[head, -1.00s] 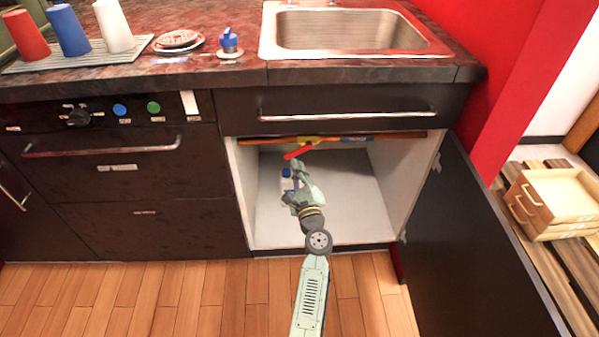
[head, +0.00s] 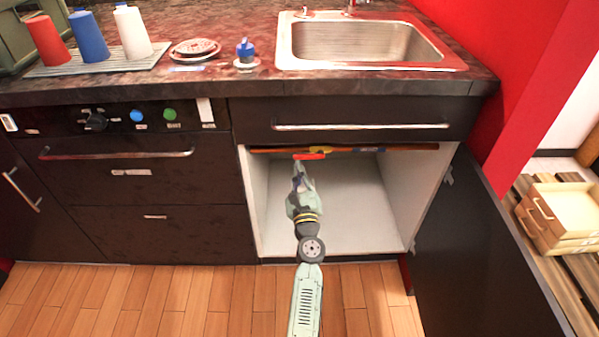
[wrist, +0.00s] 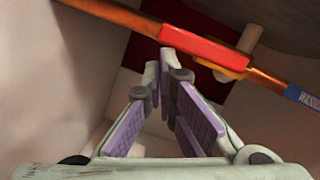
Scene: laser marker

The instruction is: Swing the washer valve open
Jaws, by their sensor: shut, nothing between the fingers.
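The washer valve's red handle (head: 309,157) shows under the sink, just in front of an orange-brown pipe (head: 400,147). In the wrist view the handle (wrist: 205,48) lies nearly parallel to the pipe (wrist: 118,13), with a yellow part (wrist: 236,73) behind its right end. A blue label with partly legible lettering (wrist: 302,96) is on the pipe at the right. My gripper (head: 298,166) is inside the open cabinet, shut and empty. In the wrist view its fingertips (wrist: 160,60) are close to the handle's left end; I cannot tell whether they touch it.
The cabinet's white side walls (head: 400,195) flank my arm, and its dark door (head: 475,250) stands open at the right. The counter edge (head: 180,93) and sink drawer handle (head: 360,126) are above. The cabinet floor (head: 355,225) looks clear right of my arm.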

